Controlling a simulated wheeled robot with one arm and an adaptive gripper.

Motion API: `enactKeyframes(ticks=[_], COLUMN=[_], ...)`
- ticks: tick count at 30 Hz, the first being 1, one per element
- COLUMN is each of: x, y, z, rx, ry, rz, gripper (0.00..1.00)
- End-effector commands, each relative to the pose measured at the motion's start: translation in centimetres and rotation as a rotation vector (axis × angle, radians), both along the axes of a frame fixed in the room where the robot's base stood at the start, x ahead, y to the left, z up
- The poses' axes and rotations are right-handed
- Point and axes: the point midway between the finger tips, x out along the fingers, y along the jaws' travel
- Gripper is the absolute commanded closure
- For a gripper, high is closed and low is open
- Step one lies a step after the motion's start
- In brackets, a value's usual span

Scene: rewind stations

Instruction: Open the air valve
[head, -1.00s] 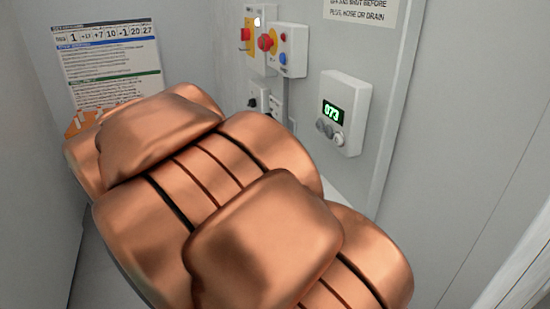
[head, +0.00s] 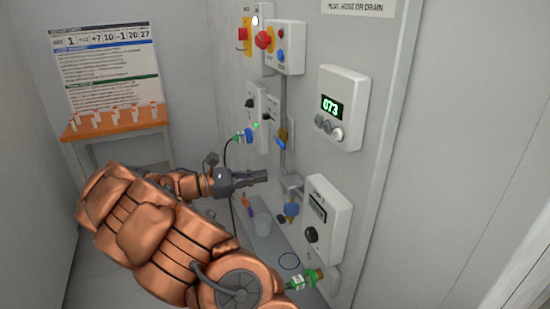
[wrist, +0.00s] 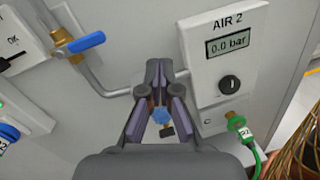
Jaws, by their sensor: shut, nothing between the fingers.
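The air valve (wrist: 82,46) has a brass body and a blue lever, upper left in the wrist view. Its lever slants up to the right, off the grey pipe leaving the body. In the head view the valve (head: 281,140) sits on the wall panel. My gripper (head: 262,175) is shut and empty, below and left of the valve in the head view. In the wrist view my gripper (wrist: 159,77) is right of and below the lever, apart from it. A blue knob (wrist: 160,117) shows through the gap between its fingers. The AIR 2 gauge (wrist: 230,46) reads 0.0 bar.
A box with a 073 display (head: 340,108) and red-button switch boxes (head: 285,47) project from the panel. A green hose fitting (wrist: 238,124) is below the gauge. An orange table (head: 115,126) with small white-and-red items stands at the back left.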

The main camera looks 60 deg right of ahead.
Motion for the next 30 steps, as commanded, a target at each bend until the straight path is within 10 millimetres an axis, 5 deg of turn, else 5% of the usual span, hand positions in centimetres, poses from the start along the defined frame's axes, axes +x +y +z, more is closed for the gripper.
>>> enactKeyframes(ticks=[6,12,30], x=[4.6,7.0,7.3], y=[-2.4,-3.2,-3.8], z=[-3.4,-5.3,-5.6], rx=[-0.013,-0.017,-0.017], ry=[0.205,0.303,0.329], rz=[0.071,0.11,0.12], gripper=[1.0,1.0,1.0])
